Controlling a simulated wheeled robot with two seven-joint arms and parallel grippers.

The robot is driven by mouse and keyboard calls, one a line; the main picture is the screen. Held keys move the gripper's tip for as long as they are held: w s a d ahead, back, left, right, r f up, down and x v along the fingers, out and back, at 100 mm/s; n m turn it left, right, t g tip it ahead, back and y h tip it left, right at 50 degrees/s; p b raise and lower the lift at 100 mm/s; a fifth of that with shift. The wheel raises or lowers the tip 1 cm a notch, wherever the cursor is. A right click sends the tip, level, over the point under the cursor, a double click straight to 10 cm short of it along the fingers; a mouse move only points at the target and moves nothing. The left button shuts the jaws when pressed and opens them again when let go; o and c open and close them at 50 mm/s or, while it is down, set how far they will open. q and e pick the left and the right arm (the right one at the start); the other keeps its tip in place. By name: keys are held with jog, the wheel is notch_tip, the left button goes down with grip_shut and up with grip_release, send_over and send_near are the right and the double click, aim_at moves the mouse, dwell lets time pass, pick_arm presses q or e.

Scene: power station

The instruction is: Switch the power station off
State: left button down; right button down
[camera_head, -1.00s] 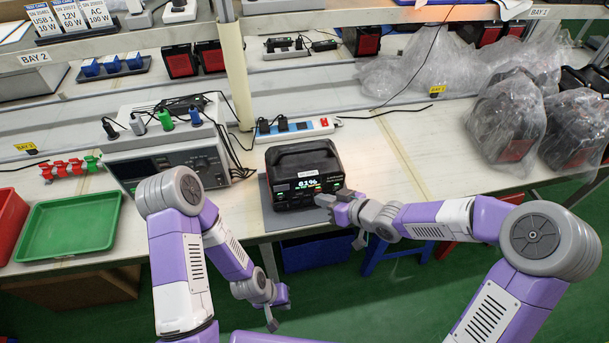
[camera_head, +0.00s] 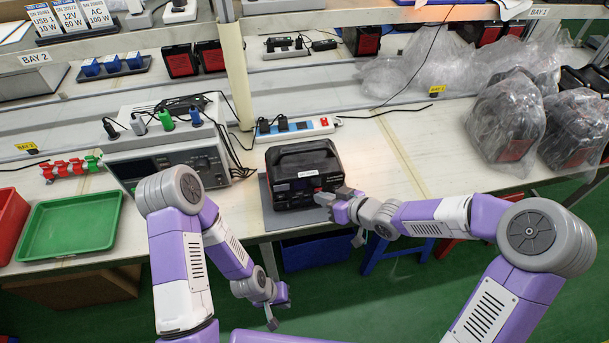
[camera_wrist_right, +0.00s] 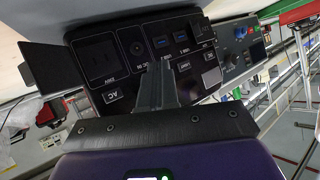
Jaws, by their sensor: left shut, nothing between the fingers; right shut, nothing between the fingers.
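The power station (camera_head: 302,160) is a black box with a top handle, upright on a grey mat (camera_head: 265,205) at the table's front edge. Its display is dark. My right gripper (camera_head: 322,198) is shut and empty, with its tips at the lower right of the station's front. In the right wrist view the front panel (camera_wrist_right: 130,62) shows upside down with AC, DC and USB sections, and the shut fingers (camera_wrist_right: 160,78) reach up to it. I cannot tell whether they touch it; they hide part of it. My left gripper (camera_head: 272,320) is shut and empty, low in front of the table.
A grey test instrument (camera_head: 170,160) with cables stands left of the station. A power strip (camera_head: 295,129) lies behind it. A green tray (camera_head: 70,225) is at left, bagged units (camera_head: 510,120) at right. The table right of the station is clear.

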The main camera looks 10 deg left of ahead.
jog(key=shift+s+d, duration=0.2)
jog(key=shift+s, duration=0.45)
jog(key=s+d, duration=0.2)
jog(key=s, duration=0.3)
jog(key=shift+s+b, duration=0.3)
jog(key=shift+s, duration=0.05)
dwell(0.4)
jog(key=s+d+f+m+g+h+p, duration=0.2)
jog(key=s+f, duration=0.5)
jog(key=f, duration=0.4)
jog(key=s+d+f+m+g+h+p, duration=0.1)
jog(key=s+d+f+m+g+h, duration=0.3)
jog(key=s+f+m, duration=0.3)
notch_tip(320, 180, down, 4)
jog(key=shift+s+d+r+m+g+p, duration=0.15)
jog(key=shift+s+d+m+g+p, duration=0.2)
jog(key=shift+d+m, duration=0.65)
